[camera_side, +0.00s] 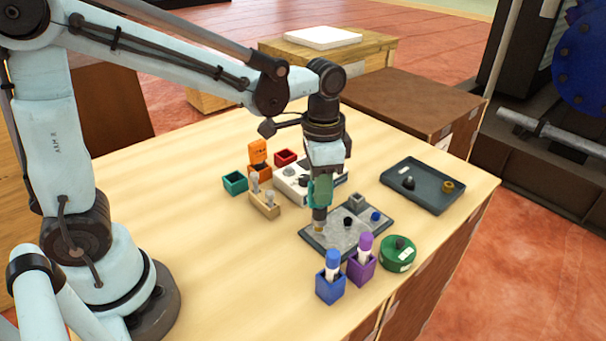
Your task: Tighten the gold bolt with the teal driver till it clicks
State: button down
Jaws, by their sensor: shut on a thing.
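My gripper (322,173) is shut on the teal driver (321,190) and holds it upright over the left part of a grey build plate (345,242). The driver's dark shaft points down. A small gold bolt (319,229) shows right under its tip at the plate's left side. The tip appears to be on or just above the bolt; I cannot tell whether they touch. The plate also carries a black knob (348,222), a blue knob (375,216) and a grey block (357,200).
A dark tray (428,205) holds a black part and a brass ring. Blue (330,289) and purple (361,271) holders with markers and a green round container (398,258) stand close in front. A white device (285,183), wooden stand (263,208) and teal box (235,184) stand behind-left.

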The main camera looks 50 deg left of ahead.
jog(key=shift+f, duration=0.8)
dwell(0.5)
jog(key=m, duration=0.6)
jog(key=shift+m, duration=0.5)
jog(key=m, duration=0.5)
jog(key=shift+r, duration=2.25)
